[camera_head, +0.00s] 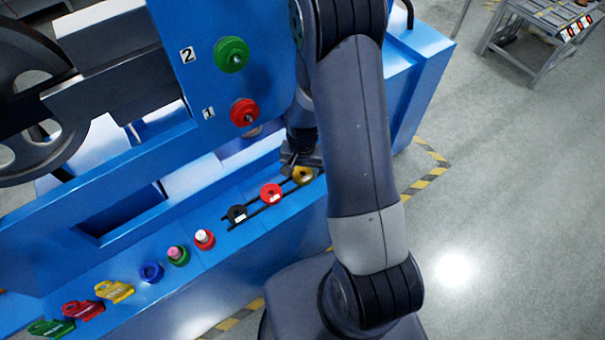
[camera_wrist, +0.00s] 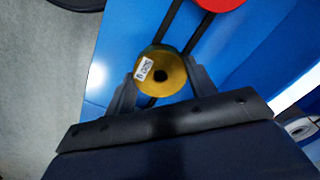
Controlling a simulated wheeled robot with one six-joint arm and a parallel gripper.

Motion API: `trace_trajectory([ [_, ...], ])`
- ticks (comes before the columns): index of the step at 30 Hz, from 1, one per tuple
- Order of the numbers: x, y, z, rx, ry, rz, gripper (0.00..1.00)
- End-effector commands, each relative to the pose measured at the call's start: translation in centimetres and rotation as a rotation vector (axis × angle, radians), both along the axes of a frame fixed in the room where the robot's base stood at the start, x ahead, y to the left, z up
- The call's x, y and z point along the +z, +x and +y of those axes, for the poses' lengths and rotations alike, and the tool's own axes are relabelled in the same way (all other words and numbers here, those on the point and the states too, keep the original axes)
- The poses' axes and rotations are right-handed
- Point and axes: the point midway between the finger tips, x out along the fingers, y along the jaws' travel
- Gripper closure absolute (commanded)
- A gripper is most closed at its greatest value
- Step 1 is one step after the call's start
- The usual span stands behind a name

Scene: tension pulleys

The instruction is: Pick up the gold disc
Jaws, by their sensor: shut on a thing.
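The gold disc (camera_head: 303,175) is at the right end of a dark two-rail rack, beside a red disc (camera_head: 271,193) and a black disc (camera_head: 237,214). In the wrist view the gold disc (camera_wrist: 160,74) shows its dark centre hole and a white label. My gripper (camera_wrist: 158,82) is shut on the gold disc, one finger on each side of it. In the head view my gripper (camera_head: 300,163) is partly hidden behind my arm. The disc appears at the rack; I cannot tell whether it touches the rails.
Red and green knobs (camera_head: 231,54) stand on the blue panel above the rack. Several coloured parts, including a blue ring (camera_head: 151,272) and a yellow tag (camera_head: 115,291), lie along the blue ledge to the left. Grey floor is open at right.

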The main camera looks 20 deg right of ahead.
Motion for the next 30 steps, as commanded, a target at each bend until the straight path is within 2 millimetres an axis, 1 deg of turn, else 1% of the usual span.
trace_trajectory([
  [7,0.2,0.1,0.0,0.000,0.000,-0.002,0.87],
  [11,1.1,0.1,0.0,0.000,0.000,-0.004,0.87],
  [14,2.5,0.1,0.0,0.000,0.000,-0.006,0.87],
  [21,6.6,0.2,0.0,0.000,0.000,-0.007,0.87],
  [24,8.0,0.1,0.0,0.000,0.000,-0.006,0.87],
  [27,9.1,0.1,0.0,0.000,0.000,-0.004,0.87],
  [30,9.8,0.1,0.0,0.000,0.000,-0.003,0.87],
])
